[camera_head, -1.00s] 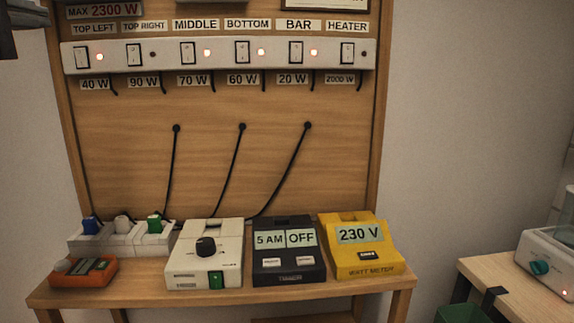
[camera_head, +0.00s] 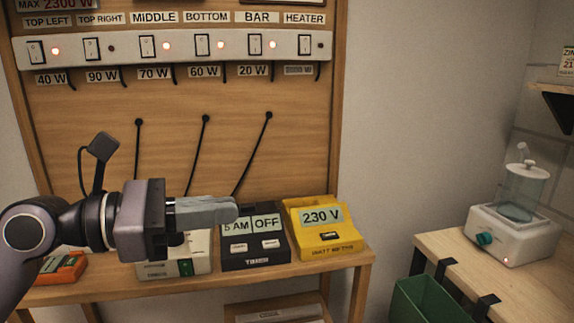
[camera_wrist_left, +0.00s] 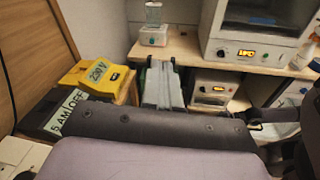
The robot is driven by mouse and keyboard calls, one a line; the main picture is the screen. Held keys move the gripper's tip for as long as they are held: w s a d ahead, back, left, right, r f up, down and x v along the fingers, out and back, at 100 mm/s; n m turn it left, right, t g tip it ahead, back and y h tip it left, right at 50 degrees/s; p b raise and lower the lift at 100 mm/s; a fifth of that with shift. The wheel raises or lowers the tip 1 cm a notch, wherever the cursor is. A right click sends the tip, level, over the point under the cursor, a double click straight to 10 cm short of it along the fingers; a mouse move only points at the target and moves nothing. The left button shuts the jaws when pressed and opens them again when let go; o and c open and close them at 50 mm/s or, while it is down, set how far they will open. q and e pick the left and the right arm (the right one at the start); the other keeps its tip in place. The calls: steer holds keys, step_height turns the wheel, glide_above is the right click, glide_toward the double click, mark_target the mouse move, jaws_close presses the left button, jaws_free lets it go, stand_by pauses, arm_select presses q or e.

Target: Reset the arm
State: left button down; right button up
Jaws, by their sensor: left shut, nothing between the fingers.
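My left gripper (camera_head: 222,209) reaches in from the left in the head view, in front of the small shelf's devices. Its fingers are shut with nothing between them and point to the right, their tips by the dark timer. In the left wrist view the closed fingers (camera_wrist_left: 161,87) point away toward a far table. My right gripper is not in view.
The timer (camera_head: 254,250) and yellow watt meter (camera_head: 322,240) stand on the shelf. A switch strip (camera_head: 128,48) is above. At right, a white appliance (camera_head: 515,240) stands on a wooden table, with a green bin (camera_head: 430,303) beside it.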

arm_select(q)
steer(key=a+f+m+t+y+p, duration=0.1)
steer(key=a+f+m+t+y, duration=0.25)
steer(key=f+m, duration=0.65)
steer(key=a+f+m+t+y, duration=0.2)
steer(key=f+m+t, duration=0.3)
steer(key=m, duration=0.8)
steer(key=a+f+m+t+y+p, duration=0.1)
steer(key=a+f+m+t+y, duration=0.25)
steer(key=f+m, duration=0.65)
steer(key=s+a+f+n+g+y, duration=0.1)
steer(key=s+f+n, duration=0.4)
steer(key=f, duration=0.5)
steer(key=s+a+f+n+g+y, duration=0.1)
steer(key=s+f+n+g+y, duration=0.2)
steer(key=s+f, duration=0.6)
steer(key=s+n+g, duration=0.1)
steer(key=n+g, duration=0.1)
steer(key=g, duration=0.1)
steer(key=shift+s+f+n+g+y, duration=0.15)
steer(key=shift+f+n+g+y, duration=0.15)
steer(key=shift+f, duration=0.1)
